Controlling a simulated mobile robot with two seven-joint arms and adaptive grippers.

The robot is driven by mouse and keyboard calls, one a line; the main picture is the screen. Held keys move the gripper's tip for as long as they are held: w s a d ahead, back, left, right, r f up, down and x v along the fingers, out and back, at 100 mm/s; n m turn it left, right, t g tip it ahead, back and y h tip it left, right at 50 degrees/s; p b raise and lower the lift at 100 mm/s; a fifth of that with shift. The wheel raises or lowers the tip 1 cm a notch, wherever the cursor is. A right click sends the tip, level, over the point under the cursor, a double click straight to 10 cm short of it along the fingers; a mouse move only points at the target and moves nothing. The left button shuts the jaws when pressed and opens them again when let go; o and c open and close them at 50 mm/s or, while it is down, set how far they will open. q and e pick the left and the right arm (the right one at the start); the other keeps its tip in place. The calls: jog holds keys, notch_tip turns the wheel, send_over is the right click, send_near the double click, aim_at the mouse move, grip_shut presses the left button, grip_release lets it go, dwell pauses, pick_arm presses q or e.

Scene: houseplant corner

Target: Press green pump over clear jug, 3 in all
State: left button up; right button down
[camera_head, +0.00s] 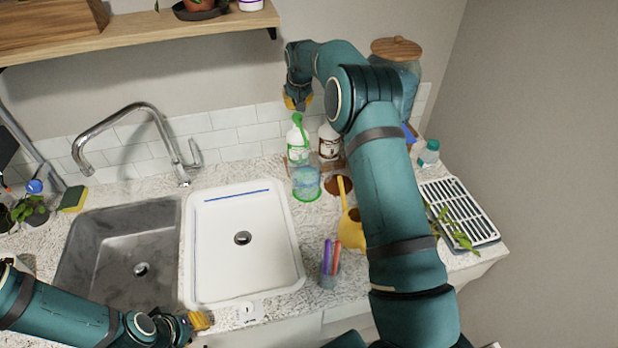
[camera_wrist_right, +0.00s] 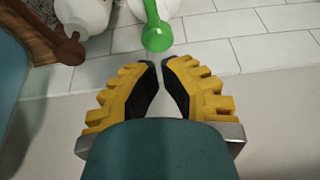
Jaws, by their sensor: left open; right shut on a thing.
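The green pump (camera_head: 298,118) tops a white bottle (camera_head: 298,146) by the tiled wall; its green head also shows in the right wrist view (camera_wrist_right: 157,37). The clear jug (camera_head: 306,183), bluish with green at its base, stands just in front of that bottle. My right gripper (camera_head: 297,103) is above the pump; in its wrist view the yellow fingers (camera_wrist_right: 160,66) are nearly together, just short of the pump head in the picture. I see nothing between them; contact with the pump cannot be told. My left gripper (camera_head: 203,320) is open at the front counter edge, low in the picture.
A white bottle with a brown top (camera_head: 329,143) stands right of the green-pump bottle. A yellow watering can (camera_head: 352,233), a pen cup (camera_head: 330,275) and a slatted rack (camera_head: 462,210) are further right. The white basin (camera_head: 243,283) and steel sink (camera_head: 105,240) lie left.

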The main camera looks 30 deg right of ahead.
jog(key=shift+r, duration=2.7)
jog(key=shift+f, duration=0.1)
